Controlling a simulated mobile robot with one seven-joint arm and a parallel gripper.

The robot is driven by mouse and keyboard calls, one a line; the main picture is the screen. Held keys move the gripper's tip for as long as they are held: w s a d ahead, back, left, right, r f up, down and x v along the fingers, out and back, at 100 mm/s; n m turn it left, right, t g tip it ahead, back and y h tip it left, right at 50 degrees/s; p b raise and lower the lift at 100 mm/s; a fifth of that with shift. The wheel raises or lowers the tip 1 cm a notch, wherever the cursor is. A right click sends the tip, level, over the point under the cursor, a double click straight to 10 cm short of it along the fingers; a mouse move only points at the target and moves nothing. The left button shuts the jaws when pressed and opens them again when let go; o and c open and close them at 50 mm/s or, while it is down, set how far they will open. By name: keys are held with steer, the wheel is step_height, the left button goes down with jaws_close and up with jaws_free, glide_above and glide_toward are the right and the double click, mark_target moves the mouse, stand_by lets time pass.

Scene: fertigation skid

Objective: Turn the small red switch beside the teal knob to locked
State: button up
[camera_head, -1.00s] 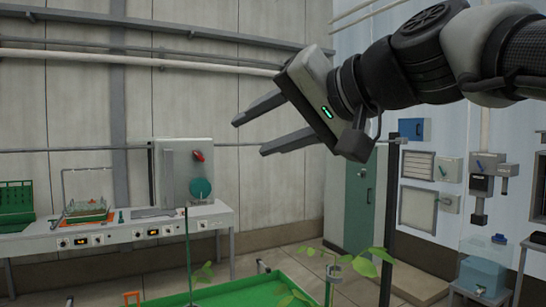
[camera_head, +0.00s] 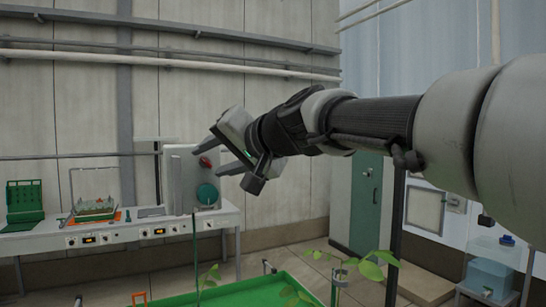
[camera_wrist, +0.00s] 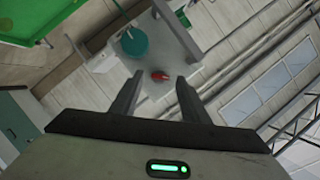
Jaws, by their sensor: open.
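The small red switch (camera_head: 205,162) is on the upper face of a grey panel box (camera_head: 180,178) on the bench. The round teal knob (camera_head: 207,194) is below it on the same panel. My gripper (camera_head: 220,158) is open and empty, and in the head view its fingers overlap the panel near the switch. In the wrist view the red switch (camera_wrist: 160,76) lies ahead, between the two open fingertips (camera_wrist: 162,80), with the teal knob (camera_wrist: 134,42) beyond it. The fingers look apart from the switch; the exact distance cannot be told.
The white bench (camera_head: 120,240) carries a green rack (camera_head: 25,203) and an orange tray (camera_head: 120,215) at the left. A green table (camera_head: 255,290) with leafy plants (camera_head: 350,265) stands in front. A green cabinet (camera_head: 367,205) is at the right.

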steer(key=shift+w+a+f, duration=0.15)
steer(key=shift+w+a, duration=0.15)
steer(key=shift+c, duration=0.3)
steer(key=c, duration=1)
